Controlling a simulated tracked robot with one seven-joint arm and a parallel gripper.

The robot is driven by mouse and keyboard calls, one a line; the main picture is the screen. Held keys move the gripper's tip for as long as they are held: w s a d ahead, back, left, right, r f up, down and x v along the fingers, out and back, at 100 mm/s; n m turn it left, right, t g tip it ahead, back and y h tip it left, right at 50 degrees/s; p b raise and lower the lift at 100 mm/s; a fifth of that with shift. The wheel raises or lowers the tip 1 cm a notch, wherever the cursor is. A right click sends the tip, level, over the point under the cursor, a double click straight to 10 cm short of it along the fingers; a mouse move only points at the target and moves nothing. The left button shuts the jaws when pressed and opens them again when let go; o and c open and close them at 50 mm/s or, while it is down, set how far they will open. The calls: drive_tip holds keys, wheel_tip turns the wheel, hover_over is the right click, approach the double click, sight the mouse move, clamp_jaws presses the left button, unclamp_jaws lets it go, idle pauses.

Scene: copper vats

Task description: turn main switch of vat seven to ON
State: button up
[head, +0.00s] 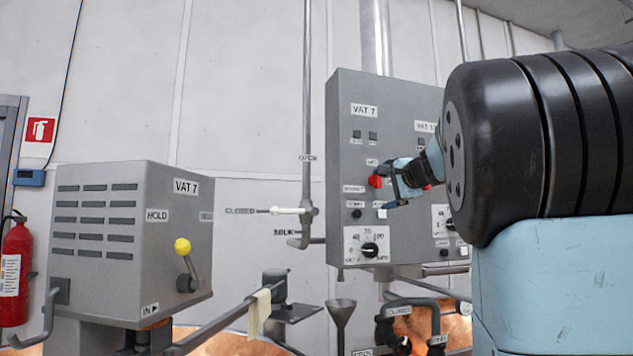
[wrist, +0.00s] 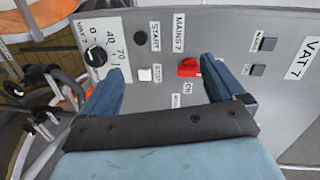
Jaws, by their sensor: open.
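A grey control panel (head: 345,120) labelled VAT 7 stands on the wall at centre right. Its red main switch (head: 375,181) shows on the panel's left half. The switch also shows in the wrist view (wrist: 188,68), beside a label reading MAINS 7, with a small label below it that looks like ON. I cannot tell which setting its handle points to. My gripper (head: 393,186) is open in front of the panel, close to the switch. In the wrist view the two blue fingers (wrist: 163,72) stand on either side of the switch, apart from it as far as I can see.
Near the switch are a black START button (wrist: 140,38), a white STOP button (wrist: 145,74) and a dial (wrist: 96,56). A second red knob (head: 427,187) is partly behind my gripper. A grey box (head: 120,240) with a yellow-knobbed lever (head: 183,247) stands left; pipes run between.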

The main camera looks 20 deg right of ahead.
sight(378, 179)
drive_tip(key=w+d+r+m+t+h, duration=0.1)
drive_tip(key=w+d+r+m+t, duration=0.1)
drive_tip(key=d+r, duration=0.35)
drive_tip(key=w, duration=0.8)
drive_tip(key=w+f, duration=0.1)
drive_tip(key=w, duration=0.4)
drive_tip(key=shift+d, duration=0.15)
